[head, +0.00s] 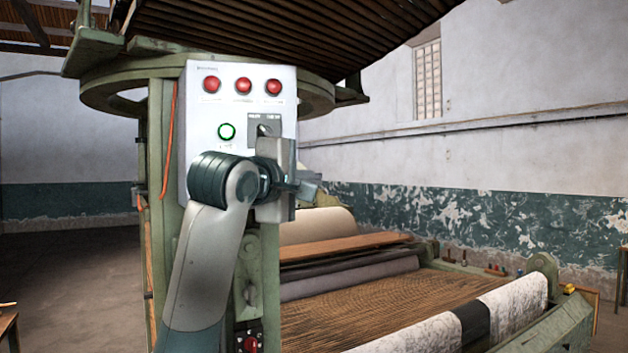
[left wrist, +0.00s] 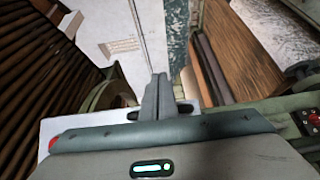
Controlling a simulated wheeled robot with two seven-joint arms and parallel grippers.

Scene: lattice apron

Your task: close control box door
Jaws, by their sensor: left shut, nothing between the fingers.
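The control box (head: 240,105) is a pale grey panel on a green machine post. Its front carries red lamps, a green-ringed button and a dark switch plate. Its front looks flush with the body, but my arm hides the lower part, so I cannot tell if the door is fully shut. My left gripper (head: 308,184) is in front of the box's lower right edge, fingers pointing right and away. In the left wrist view the left gripper (left wrist: 157,98) is shut and empty, with part of the pale panel (left wrist: 62,124) behind it. Contact with the box is unclear. My right gripper is not in view.
A green ring frame (head: 105,95) surrounds the post above, under a dark slatted structure (head: 300,35). A large loom-like machine with a brown slatted bed (head: 350,310) and a white patterned roll (head: 515,303) extends to the right. Open floor (head: 70,275) lies at left.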

